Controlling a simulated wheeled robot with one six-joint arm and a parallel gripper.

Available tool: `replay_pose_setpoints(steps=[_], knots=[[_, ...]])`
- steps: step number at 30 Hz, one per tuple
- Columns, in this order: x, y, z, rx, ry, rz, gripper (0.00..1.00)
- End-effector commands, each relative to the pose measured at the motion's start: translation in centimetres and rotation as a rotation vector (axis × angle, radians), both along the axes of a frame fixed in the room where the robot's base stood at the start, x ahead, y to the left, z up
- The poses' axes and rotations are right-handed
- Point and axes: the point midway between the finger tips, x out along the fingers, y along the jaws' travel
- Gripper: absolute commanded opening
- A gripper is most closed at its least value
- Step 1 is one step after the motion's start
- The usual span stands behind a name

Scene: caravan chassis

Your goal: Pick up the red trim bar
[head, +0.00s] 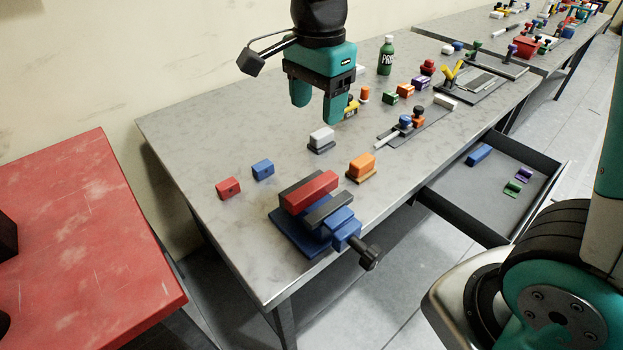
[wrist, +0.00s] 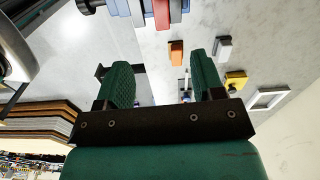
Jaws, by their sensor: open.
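The red trim bar (head: 311,191) lies between the dark jaws of a blue vise (head: 296,237) near the bench's front left corner. In the wrist view a red bar (wrist: 161,13) shows at the top edge, partly cut off, beside blue and grey parts of the vise. My gripper (head: 318,106) is open and empty, above the bench and farther back than the vise, well apart from the bar. Its two green fingers also show in the wrist view (wrist: 163,76), with a clear gap between them.
A red block (head: 228,188), a blue block (head: 263,170), a white-topped block (head: 321,138) and an orange block (head: 361,167) stand around the vise. The vise's dark handle (head: 367,256) sticks out past the front edge. An open drawer (head: 462,209) juts out at right.

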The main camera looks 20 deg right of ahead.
Motion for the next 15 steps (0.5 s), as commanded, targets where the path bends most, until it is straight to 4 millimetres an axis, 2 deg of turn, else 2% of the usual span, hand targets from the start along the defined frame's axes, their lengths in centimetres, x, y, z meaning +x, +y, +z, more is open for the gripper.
replay_pose_setpoints(steps=[2,5,15], knots=[[0.4,0.0,-0.3,-0.010,0.006,-0.051,0.62],[0.5,0.0,-1.9,-0.013,0.009,-0.068,0.62],[0.4,0.0,-9.5,-0.012,0.010,-0.063,0.62]])
